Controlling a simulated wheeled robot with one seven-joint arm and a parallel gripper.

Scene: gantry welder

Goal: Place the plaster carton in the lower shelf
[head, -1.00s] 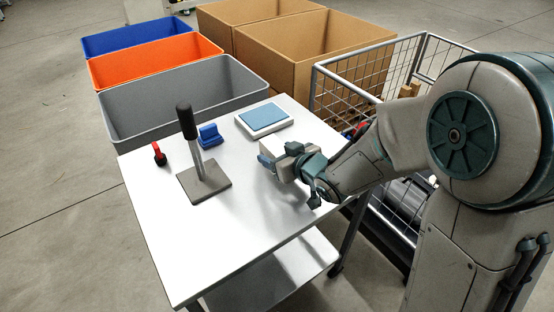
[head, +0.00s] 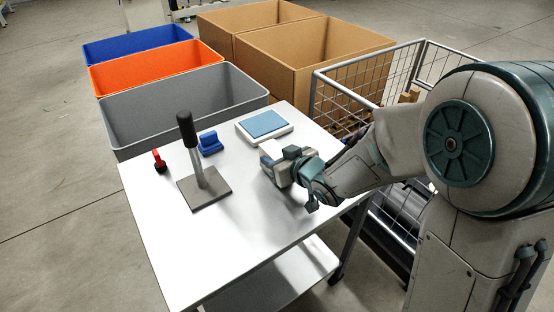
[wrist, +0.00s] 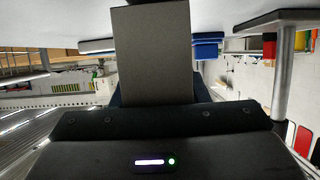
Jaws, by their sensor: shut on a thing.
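My gripper (head: 277,163) is over the right part of the white tabletop (head: 255,220) and is shut on a pale box, which appears to be the plaster carton (head: 268,149). In the head view the gripper hides much of it. In the wrist view the carton (wrist: 152,50) is a plain grey-brown panel standing out from the gripper. Its lower end is hidden by the gripper body. I cannot tell if it touches the tabletop. The lower shelf (head: 285,275) is a white board under the tabletop, bare where it shows.
On the tabletop are a post with a black handle on a grey plate (head: 205,188), a blue block (head: 209,143), a red-black item (head: 159,160) and a blue-topped scale (head: 264,124). Behind stand bins (head: 185,104) and cardboard boxes (head: 315,50). A wire cage cart (head: 345,95) is at right.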

